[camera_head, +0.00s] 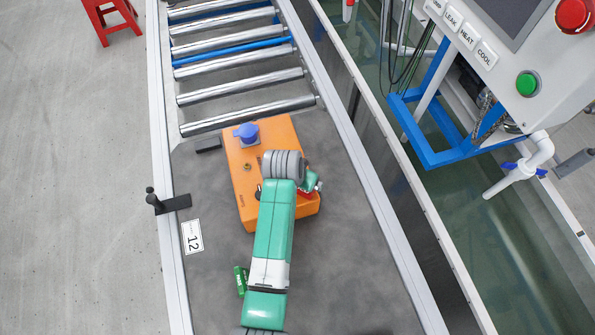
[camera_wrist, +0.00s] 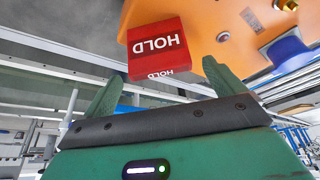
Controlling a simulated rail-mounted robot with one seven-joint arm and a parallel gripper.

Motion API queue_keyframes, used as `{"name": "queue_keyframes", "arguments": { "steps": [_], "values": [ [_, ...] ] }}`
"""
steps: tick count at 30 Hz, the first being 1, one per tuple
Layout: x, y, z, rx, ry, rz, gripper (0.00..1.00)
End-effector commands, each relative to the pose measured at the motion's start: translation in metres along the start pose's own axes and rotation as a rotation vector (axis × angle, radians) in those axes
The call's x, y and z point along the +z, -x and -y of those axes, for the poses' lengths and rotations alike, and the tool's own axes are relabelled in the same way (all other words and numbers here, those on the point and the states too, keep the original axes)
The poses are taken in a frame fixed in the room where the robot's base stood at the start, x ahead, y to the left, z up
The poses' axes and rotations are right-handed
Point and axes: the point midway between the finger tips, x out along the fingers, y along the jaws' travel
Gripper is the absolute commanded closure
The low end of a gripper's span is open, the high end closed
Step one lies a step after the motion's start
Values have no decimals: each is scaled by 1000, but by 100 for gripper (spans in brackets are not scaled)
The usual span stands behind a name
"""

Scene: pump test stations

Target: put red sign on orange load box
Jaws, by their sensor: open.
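The red sign (camera_wrist: 157,45), lettered HOLD, shows upside down in the wrist view against the orange load box (camera_wrist: 210,22). It appears to rest on the box, though its underside contact is hidden. In the head view the orange load box (camera_head: 244,200) sits on the grey conveyor bed, and a little of the red sign (camera_head: 304,194) shows at its right side beside my gripper (camera_head: 313,183). My gripper (camera_wrist: 162,72) is open; its two green fingers are apart, and the sign lies beyond and between their tips, with no grip on it.
A blue knob (camera_head: 247,132) and a brass fitting (camera_head: 247,167) stand on the box top. A green sign (camera_head: 240,281) lies on the bed near my arm. Rollers (camera_head: 240,88) lie beyond the box. A control panel (camera_head: 525,50) stands at right.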

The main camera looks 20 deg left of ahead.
Motion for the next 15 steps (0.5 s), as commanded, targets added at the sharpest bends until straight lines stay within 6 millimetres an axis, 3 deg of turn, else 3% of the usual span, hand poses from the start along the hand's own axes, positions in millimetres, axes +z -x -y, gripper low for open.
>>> {"name": "queue_keyframes", "arguments": {
  "steps": [1, 6, 10, 15],
  "values": [
    [-2, 18, 0, -1, 0, -2, 6],
    [-1, 56, 0, -1, 0, -1, 6],
    [0, 72, 0, 0, 0, 0, 6],
    [1, 78, 0, 1, 0, 2, 6]
  ]
}}
